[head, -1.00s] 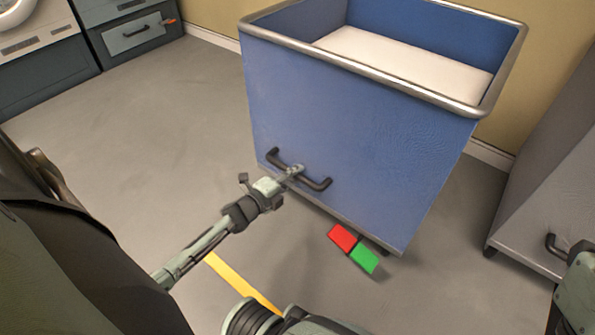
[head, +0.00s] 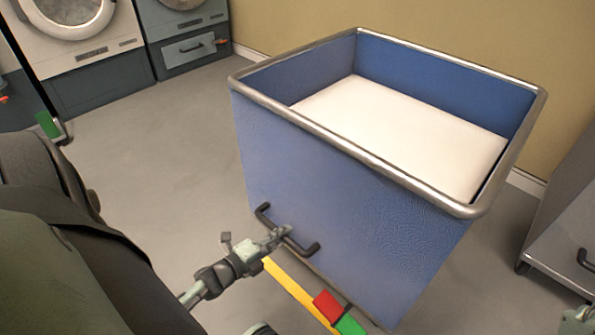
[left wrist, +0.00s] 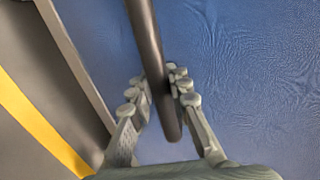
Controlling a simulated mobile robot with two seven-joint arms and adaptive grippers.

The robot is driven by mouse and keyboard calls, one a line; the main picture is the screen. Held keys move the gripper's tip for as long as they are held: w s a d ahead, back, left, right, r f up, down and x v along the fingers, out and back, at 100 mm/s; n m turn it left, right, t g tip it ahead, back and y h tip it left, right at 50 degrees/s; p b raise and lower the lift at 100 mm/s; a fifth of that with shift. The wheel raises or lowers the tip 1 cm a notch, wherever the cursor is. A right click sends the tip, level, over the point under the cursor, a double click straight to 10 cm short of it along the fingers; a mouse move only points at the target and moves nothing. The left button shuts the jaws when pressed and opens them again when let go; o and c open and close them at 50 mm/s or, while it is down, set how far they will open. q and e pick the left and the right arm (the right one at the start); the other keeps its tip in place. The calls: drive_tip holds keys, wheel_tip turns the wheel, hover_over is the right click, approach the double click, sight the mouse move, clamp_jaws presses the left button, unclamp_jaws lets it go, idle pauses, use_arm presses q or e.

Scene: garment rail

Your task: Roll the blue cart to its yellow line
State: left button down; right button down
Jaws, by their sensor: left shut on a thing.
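The blue cart (head: 330,205) stands in the middle of the head view, a deep box with a metal rim and a white load (head: 405,135) inside. A black bar handle (head: 305,246) is on its near face. My left gripper (head: 282,236) is shut on this handle; the left wrist view shows its fingers on both sides of the bar (left wrist: 150,55). The yellow line (head: 292,287) lies on the floor close along the cart's near bottom edge. It also shows in the left wrist view (left wrist: 35,115), apart from the cart's edge. My right gripper is not visible.
A red pedal (head: 327,306) and a green pedal (head: 349,326) stick out under the cart's near side. A grey cart (head: 565,235) stands at the right. Washing machines (head: 85,60) are at the back left. The floor left of the blue cart is clear.

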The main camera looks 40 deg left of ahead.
use_arm(q)
drive_tip(key=shift+f+v, duration=0.2)
drive_tip(key=shift+v, duration=0.8)
drive_tip(key=shift+f+v, duration=0.2)
drive_tip(key=shift+v, duration=0.75)
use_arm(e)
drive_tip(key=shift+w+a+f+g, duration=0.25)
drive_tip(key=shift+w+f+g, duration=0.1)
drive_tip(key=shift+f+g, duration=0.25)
use_arm(q)
drive_tip(key=c, duration=1.4)
unclamp_jaws()
drive_tip(key=shift+s, duration=0.2)
drive_tip(key=v, duration=1.1)
drive_tip(key=shift+s+a, duration=0.15)
drive_tip(key=shift+s, duration=0.2)
